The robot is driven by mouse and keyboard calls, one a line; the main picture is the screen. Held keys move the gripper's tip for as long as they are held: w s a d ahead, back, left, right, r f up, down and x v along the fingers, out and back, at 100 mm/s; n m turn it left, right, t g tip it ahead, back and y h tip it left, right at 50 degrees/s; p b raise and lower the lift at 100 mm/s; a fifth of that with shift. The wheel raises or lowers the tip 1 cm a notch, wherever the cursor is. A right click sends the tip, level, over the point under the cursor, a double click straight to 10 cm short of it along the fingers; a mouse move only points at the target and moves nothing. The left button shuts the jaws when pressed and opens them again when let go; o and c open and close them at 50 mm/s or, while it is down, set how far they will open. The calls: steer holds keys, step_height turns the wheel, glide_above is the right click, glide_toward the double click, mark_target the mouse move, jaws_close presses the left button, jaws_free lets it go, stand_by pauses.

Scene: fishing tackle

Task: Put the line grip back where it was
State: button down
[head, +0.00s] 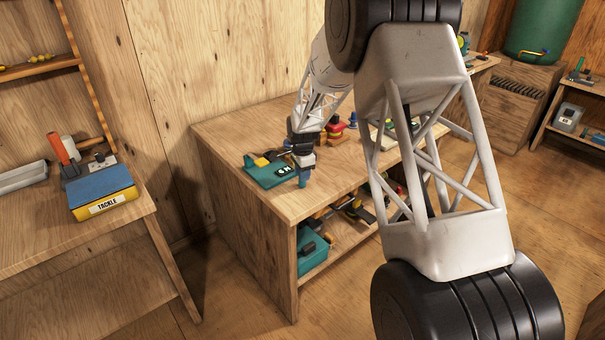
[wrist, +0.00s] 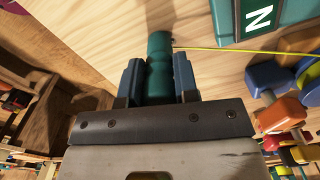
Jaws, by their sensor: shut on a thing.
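The line grip appears to be the dark teal, ridged cylinder (wrist: 159,50) in the wrist view. My gripper (wrist: 157,78) is shut on it, with one blue-grey finger on each side. Its far end points away from my gripper, over the wooden bench top. In the head view my gripper (head: 302,167) is above the front part of the bench, and the blue-teal end of the grip (head: 302,181) shows below it. I cannot tell whether that end touches the wood.
A teal case (head: 262,176) with a lettered label lies beside my gripper on the bench (head: 325,191). A thin yellow strand (wrist: 235,51) runs right from near the grip. Red and blue items (head: 335,127) stand behind. Bare wood lies in front. A tackle box (head: 103,200) sits left.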

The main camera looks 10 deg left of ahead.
steer(key=shift+f, duration=0.15)
steer(key=c, duration=0.9)
jaws_free()
steer(key=shift+o, duration=0.2)
step_height(320, 180, up, 12)
steer(key=shift+r, duration=0.1)
steer(key=shift+s+d+r, duration=0.1)
